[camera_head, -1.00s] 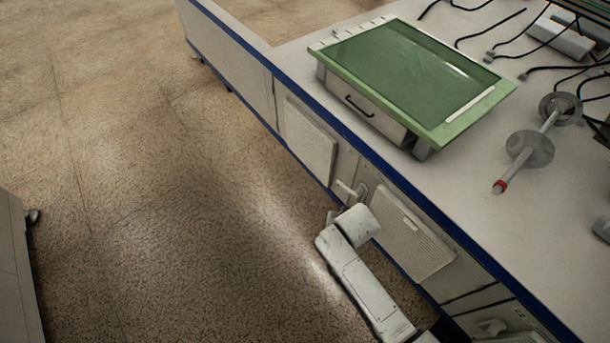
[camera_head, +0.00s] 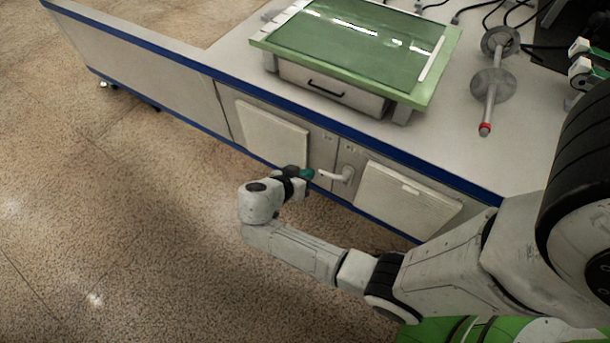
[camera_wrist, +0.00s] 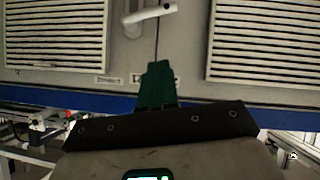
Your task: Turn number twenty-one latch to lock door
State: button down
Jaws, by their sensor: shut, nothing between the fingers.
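A white latch handle (camera_head: 336,176) sticks out from the cabinet front under the bench, between two louvred door panels. It lies nearly level and its free end points left, towards my gripper. In the wrist view the latch handle (camera_wrist: 150,14) is at the top edge, slightly tilted. My gripper (camera_head: 308,173) is just left of the handle's free end. In the wrist view the green fingers of my gripper (camera_wrist: 158,66) are shut together and empty, with a gap below the handle. Small labels (camera_wrist: 138,79) on the front are too blurred to read.
Louvred panels (camera_head: 268,133) and (camera_head: 408,197) flank the latch. A blue trim (camera_wrist: 40,98) runs along the cabinet. On the bench top stand a green-framed box (camera_head: 433,75) with a drawer and a rod with discs (camera_head: 491,88). The floor (camera_head: 120,230) at left is clear.

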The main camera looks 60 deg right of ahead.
jog(key=s+d+f+b, duration=0.2)
jog(key=d+f+b, duration=0.1)
jog(key=d+f, duration=0.4)
jog(key=shift+s+d+f, duration=0.15)
jog(key=shift+s+f, duration=0.05)
jog(key=shift+f, duration=0.4)
jog(key=shift+f, duration=0.1)
